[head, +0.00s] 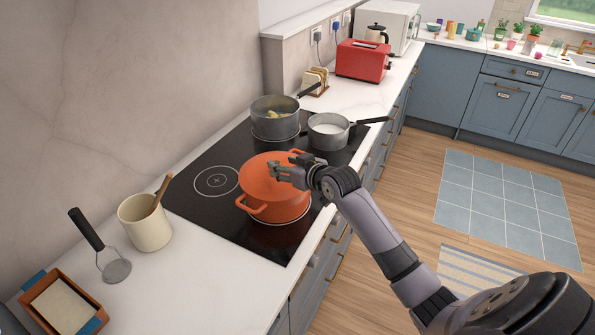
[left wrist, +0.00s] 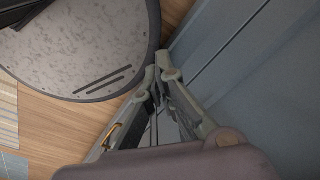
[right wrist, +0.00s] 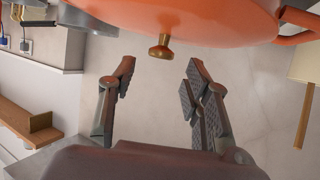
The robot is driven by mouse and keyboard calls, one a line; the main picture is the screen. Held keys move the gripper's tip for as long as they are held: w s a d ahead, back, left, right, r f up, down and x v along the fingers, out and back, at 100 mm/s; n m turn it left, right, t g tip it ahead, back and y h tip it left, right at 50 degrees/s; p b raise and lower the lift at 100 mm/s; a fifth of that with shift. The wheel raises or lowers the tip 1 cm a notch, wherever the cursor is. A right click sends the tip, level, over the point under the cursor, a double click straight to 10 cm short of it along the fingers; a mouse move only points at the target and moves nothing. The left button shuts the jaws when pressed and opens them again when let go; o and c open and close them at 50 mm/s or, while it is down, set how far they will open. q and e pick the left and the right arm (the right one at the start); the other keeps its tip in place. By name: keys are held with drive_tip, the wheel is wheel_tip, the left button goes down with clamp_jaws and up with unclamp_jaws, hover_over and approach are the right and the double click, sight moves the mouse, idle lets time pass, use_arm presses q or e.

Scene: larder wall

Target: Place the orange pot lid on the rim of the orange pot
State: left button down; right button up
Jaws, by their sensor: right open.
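The orange pot (head: 277,207) stands on the front part of the black hob in the head view. The orange pot lid (head: 258,168) is on top of it and looks seated on the rim; my gripper covers part of it. In the right wrist view the lid's brass knob (right wrist: 160,47) shows beneath the orange surface. My right gripper (head: 283,168) is open over the lid. In the right wrist view the knob lies beyond and between its spread fingertips (right wrist: 158,68), apart from both. My left gripper (left wrist: 158,72) has its fingertips together with nothing seen between them, beside a blue-grey cupboard front.
A grey pot (head: 275,120) and a saucepan (head: 329,132) stand behind the orange pot on the hob (head: 190,190). A cream utensil crock (head: 146,228), a masher (head: 112,267) and a terracotta dish (head: 38,290) are on the near counter. A red toaster (head: 362,61) stands further back.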

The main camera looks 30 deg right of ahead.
drive_tip(key=b+v, duration=0.1)
drive_tip(key=v, duration=0.6)
drive_tip(key=shift+s, duration=0.15)
drive_tip(key=shift+r, duration=0.1)
drive_tip(key=s+a+f+n+g, duration=0.1)
drive_tip(key=s+a+f+g, duration=0.2)
drive_tip(key=s+a+f, duration=0.3)
drive_tip(key=s+a+f+g, duration=0.2)
drive_tip(key=s+a+f, duration=0.1)
drive_tip(key=s+f, duration=0.5)
drive_tip(key=s+a+f+g+h, duration=0.1)
drive_tip(key=s+a+f+g, duration=0.15)
drive_tip(key=s, duration=0.65)
drive_tip(key=s+a+f+g, duration=0.2)
drive_tip(key=s+a+g, duration=0.1)
drive_tip(key=s, duration=0.6)
wheel_tip(320, 180, down, 28)
drive_tip(key=s+b, duration=0.1)
drive_tip(key=b, duration=0.1)
drive_tip(key=s+d+f+g+b, duration=0.2)
drive_tip(key=s+d+f, duration=0.1)
drive_tip(key=s+f, duration=1.4)
drive_tip(key=shift+f+n, duration=0.3)
drive_tip(key=shift+f, duration=0.1)
